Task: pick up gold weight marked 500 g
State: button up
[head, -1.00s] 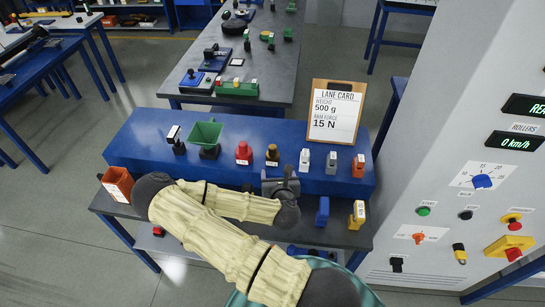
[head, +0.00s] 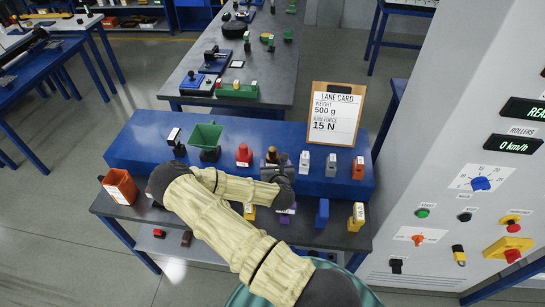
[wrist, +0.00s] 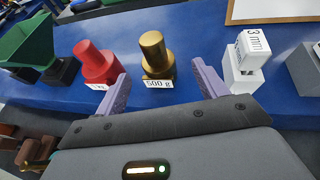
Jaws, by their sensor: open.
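The gold weight (wrist: 153,54) stands upright on the blue raised shelf, with a white label reading 500 g at its base. In the head view only its top (head: 272,153) shows above my gripper (head: 277,172), which hides the rest. My gripper (wrist: 152,88) is open and empty in the wrist view. Its two lilac fingers point toward the gold weight, one on each side of it in the picture. The weight appears a little beyond the fingertips, and I see no contact.
A red weight (wrist: 95,60) stands close left of the gold one. A white block marked 3 mm (wrist: 245,55) stands to the right. A green funnel (head: 206,137) is further left. The lane card (head: 334,112) stands behind, reading 500 g and 15 N.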

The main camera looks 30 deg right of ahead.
aim_at(274, 157)
jog(key=shift+p+x, duration=0.35)
jog(key=shift+x, duration=1.25)
jog(key=shift+w+d+f+p, duration=0.15)
jog(key=shift+w+f+p, duration=0.05)
jog(key=shift+w+p, duration=0.4)
jog(key=shift+f+p+x, duration=0.15)
jog(key=shift+p+x, duration=0.3)
jog(key=shift+x, duration=0.55)
jog(key=shift+f+p+x, duration=0.15)
jog(key=shift+p+x, duration=0.25)
jog(key=shift+x, duration=0.55)
jog(key=shift+s, duration=0.1)
jog(key=shift+r, duration=0.1)
jog(key=c, duration=1.4)
jog(key=shift+r, duration=0.1)
